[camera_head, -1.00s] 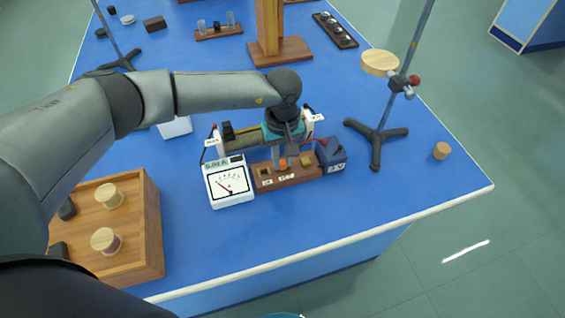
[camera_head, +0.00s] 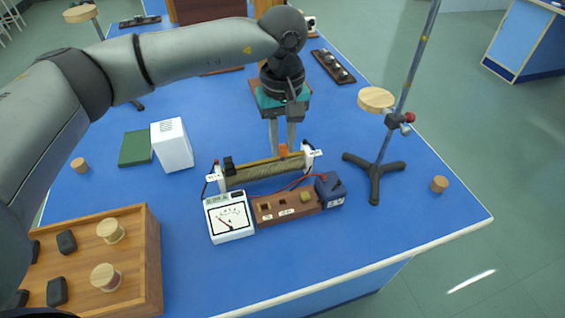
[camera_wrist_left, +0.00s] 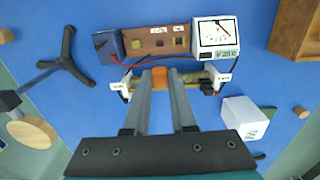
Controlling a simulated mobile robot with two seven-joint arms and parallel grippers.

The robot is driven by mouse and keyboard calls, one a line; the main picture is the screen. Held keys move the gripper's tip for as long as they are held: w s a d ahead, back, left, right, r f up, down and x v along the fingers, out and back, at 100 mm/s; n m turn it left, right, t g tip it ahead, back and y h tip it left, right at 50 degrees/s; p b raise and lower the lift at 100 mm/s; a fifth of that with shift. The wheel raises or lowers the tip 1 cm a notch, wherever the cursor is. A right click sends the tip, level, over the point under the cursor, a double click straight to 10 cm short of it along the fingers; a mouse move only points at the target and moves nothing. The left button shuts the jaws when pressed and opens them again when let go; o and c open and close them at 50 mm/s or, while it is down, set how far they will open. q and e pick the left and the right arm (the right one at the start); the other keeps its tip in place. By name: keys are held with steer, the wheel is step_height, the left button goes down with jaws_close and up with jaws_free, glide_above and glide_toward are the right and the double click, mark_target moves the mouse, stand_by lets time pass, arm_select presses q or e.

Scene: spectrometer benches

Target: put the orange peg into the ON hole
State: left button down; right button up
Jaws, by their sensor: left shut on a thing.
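The orange peg (camera_head: 284,151) is between the fingertips of my left gripper (camera_head: 283,140), which is shut on it. In the left wrist view the peg (camera_wrist_left: 160,76) shows between the two long fingers. The gripper points down and holds the peg up, just beyond the wire-wound coil (camera_head: 265,171) in the head view. The brown wooden block (camera_head: 287,206) with a row of square holes and small white labels lies nearer the front, clear of the gripper. The labels are too small to read. My right gripper is in neither view.
A meter (camera_head: 229,217) stands left of the block and a blue battery box (camera_head: 330,189) right of it, with a red wire. A tripod stand (camera_head: 375,170) is to the right. A wooden tray (camera_head: 153,255) is front left, a white box (camera_head: 172,145) behind it.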

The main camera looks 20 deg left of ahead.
mark_target(283, 147)
arm_select(q)
step_height(283, 147, up, 3)
steer(key=shift+f, duration=0.1)
steer(key=shift+r+p, duration=0.75)
steer(key=shift+r, duration=0.7)
steer(key=shift+s+a+f+n+b, duration=0.6)
steer(key=shift+f+b, duration=0.7)
steer(key=shift+f, duration=2.15)
steer(key=shift+s+a+f+n+b, duration=0.25)
steer(key=shift+a+f+n+b, duration=0.65)
steer(key=shift+f, duration=2.5)
steer(key=shift+s+a+f+n+b, duration=0.65)
steer(key=shift+f+b, duration=1)
steer(key=shift+f, duration=1.8)
steer(key=shift+w+d+f+b, duration=0.1)
steer(key=shift+f+b, duration=0.3)
steer(key=shift+f, duration=0.05)
steer(key=shift+w+d+f+b, duration=0.1)
steer(key=shift+f+b, duration=0.25)
steer(key=shift+f, duration=0.25)
steer(key=c, duration=0.7)
jaws_free()
